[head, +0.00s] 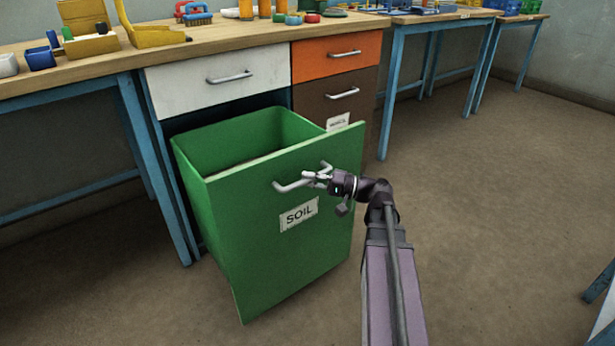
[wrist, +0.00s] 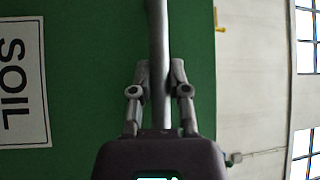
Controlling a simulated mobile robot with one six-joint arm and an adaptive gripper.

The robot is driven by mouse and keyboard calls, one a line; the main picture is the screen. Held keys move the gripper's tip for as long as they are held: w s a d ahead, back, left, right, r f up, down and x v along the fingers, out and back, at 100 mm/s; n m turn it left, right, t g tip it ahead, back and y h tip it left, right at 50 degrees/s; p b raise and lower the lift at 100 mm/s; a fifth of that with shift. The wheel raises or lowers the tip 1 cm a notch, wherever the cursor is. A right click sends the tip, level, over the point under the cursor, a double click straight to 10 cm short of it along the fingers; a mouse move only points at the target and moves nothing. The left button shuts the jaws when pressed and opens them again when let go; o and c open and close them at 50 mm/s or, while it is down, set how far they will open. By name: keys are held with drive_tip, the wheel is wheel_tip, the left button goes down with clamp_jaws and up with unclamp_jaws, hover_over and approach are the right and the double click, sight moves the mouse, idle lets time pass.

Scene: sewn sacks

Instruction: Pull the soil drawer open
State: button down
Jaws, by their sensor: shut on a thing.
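The soil drawer (head: 285,245) is a deep green bin-shaped drawer with a white label reading SOIL (head: 299,214). It stands well out from the cabinet, and its open top shows in the head view. Its grey bar handle (head: 290,186) is near the top of the front. My gripper (head: 316,177) is shut on this handle, with a finger on each side of the bar. In the wrist view my gripper (wrist: 160,85) straddles the handle (wrist: 158,35) in front of the green panel (wrist: 90,90). The inside bottom of the drawer is mostly hidden.
A white drawer (head: 215,80) is above it, shut. An orange drawer (head: 335,57) and a brown drawer (head: 340,95) are to the right, shut. The wooden worktop (head: 260,35) holds several tools and jars. The floor (head: 480,220) to the right is clear.

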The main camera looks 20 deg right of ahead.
drive_tip(key=c, duration=0.6)
unclamp_jaws()
drive_tip(key=shift+a, duration=0.1)
drive_tip(key=shift+c, duration=0.2)
drive_tip(key=shift+o, duration=0.2)
drive_tip(key=shift+a, duration=0.1)
drive_tip(key=shift+s, duration=0.15)
